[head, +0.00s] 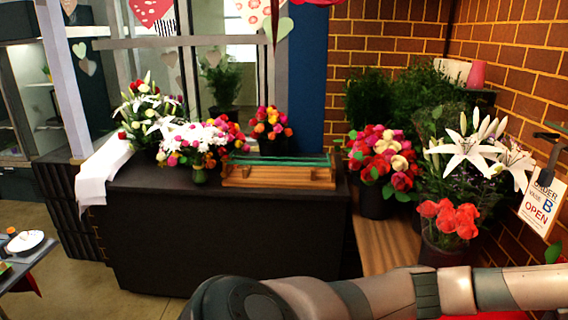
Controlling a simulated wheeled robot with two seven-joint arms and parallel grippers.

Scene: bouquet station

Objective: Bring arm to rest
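A pale grey and dark arm of mine (400,294) lies across the bottom right of the head view. It runs from a dark rounded joint near the bottom middle out past the right edge. No gripper shows on it, so its hand is hidden or outside the picture. My other arm is not in view. I cannot tell whether either gripper holds anything.
A black counter (230,235) carries bouquets and a wooden tray (278,173). A wooden bench (385,245), a bucket of red flowers (448,225) and a hanging sign (542,206) are at right. A small table (30,262) is at lower left; open floor lies beside it.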

